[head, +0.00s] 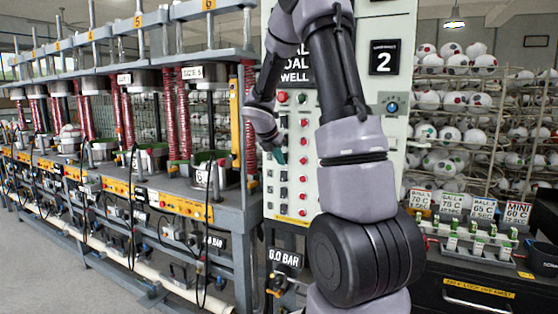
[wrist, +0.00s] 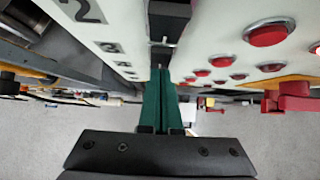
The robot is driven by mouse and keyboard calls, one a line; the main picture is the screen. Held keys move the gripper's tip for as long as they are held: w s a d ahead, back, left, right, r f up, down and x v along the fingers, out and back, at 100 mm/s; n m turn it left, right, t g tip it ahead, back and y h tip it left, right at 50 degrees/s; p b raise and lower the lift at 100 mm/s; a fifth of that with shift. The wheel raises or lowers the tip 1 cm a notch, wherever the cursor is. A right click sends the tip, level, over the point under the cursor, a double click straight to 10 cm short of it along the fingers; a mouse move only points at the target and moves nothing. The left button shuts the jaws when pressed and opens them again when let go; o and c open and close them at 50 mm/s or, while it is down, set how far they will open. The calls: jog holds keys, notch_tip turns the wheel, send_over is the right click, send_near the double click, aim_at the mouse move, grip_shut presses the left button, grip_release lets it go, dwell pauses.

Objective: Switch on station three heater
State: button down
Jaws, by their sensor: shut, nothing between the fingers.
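The white control panel (head: 330,110) stands in the middle of the head view, partly hidden behind my arm. Red buttons (head: 304,180) run down it in a column. My gripper (head: 280,156) is at the panel's left part, its green fingers small and partly hidden by the wrist. In the wrist view the green fingers (wrist: 163,100) are shut together and empty, pointing along the panel. Beside them on the right are several red buttons (wrist: 268,36). On the left are number labels (wrist: 112,47), including a 3. A small metal lever (wrist: 163,43) shows beyond the fingertips; contact cannot be told.
A press bench (head: 190,190) with red springs runs along the left, close to the panel. At right stand a ball rack (head: 470,110) and a dark drawer cabinet (head: 480,290). A red handle-like part (wrist: 290,98) juts out right of the fingers. Grey floor is open at lower left.

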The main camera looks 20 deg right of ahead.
jog(key=shift+w+d+f, duration=0.15)
jog(key=shift+d, duration=0.1)
jog(key=shift+r, duration=0.85)
